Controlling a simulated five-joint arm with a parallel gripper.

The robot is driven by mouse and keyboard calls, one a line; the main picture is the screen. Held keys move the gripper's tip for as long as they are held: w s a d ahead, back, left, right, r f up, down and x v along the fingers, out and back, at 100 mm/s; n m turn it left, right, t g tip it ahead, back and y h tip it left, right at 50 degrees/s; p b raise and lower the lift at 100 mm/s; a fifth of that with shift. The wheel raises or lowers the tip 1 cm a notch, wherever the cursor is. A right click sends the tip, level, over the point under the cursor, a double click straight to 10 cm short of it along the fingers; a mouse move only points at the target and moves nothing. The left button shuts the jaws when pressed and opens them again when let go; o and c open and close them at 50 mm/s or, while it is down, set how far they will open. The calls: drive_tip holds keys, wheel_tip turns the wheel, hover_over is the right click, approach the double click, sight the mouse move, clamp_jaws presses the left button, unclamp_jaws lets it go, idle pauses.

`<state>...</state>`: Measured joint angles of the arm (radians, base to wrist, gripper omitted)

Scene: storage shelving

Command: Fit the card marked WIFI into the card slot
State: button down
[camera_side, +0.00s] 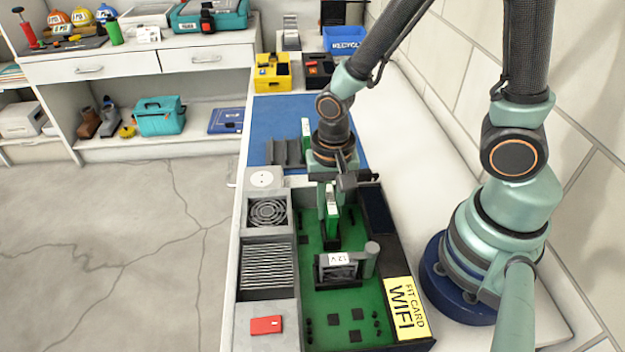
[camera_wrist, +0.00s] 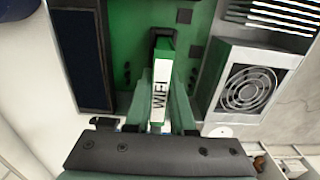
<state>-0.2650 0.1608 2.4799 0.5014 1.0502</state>
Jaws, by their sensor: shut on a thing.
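My gripper (camera_side: 331,200) is shut on the WIFI card (camera_side: 333,215), a green card with a white edge. In the wrist view the white edge of the card reads WIFI (camera_wrist: 159,92), between the green fingers of my gripper (camera_wrist: 160,108). The card is upright over the green circuit board (camera_side: 318,311). The dark card slot (camera_side: 333,244) shows at the card's lower end, and its black end (camera_wrist: 162,33) shows beyond the card in the wrist view. I cannot tell how deep the card sits in it.
A block marked 12V (camera_side: 339,259) stands close in front on the board. Another green card (camera_side: 306,134) stands by a grey rack (camera_side: 287,152) on the blue mat (camera_side: 270,115). A fan (camera_side: 267,212) and a yellow FIT CARD WIFI label (camera_side: 404,307) flank the board.

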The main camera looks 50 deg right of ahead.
sight(330, 198)
drive_tip(key=shift+f, duration=0.3)
drive_tip(key=c, duration=0.8)
unclamp_jaws()
drive_tip(key=shift+o, duration=0.2)
wheel_tip(330, 198, up, 12)
drive_tip(key=shift+f, duration=0.1)
drive_tip(key=shift+w+r, duration=0.1)
drive_tip(key=shift+r, duration=0.2)
drive_tip(key=w+d+r+n+t, duration=0.2)
drive_tip(key=d+r+n+t, duration=0.3)
drive_tip(key=d+r+n, duration=0.2)
drive_tip(key=shift+r+n+t, duration=0.3)
drive_tip(key=shift+r+n, duration=0.45)
drive_tip(key=shift+n, duration=0.25)
drive_tip(key=shift+w, duration=0.1)
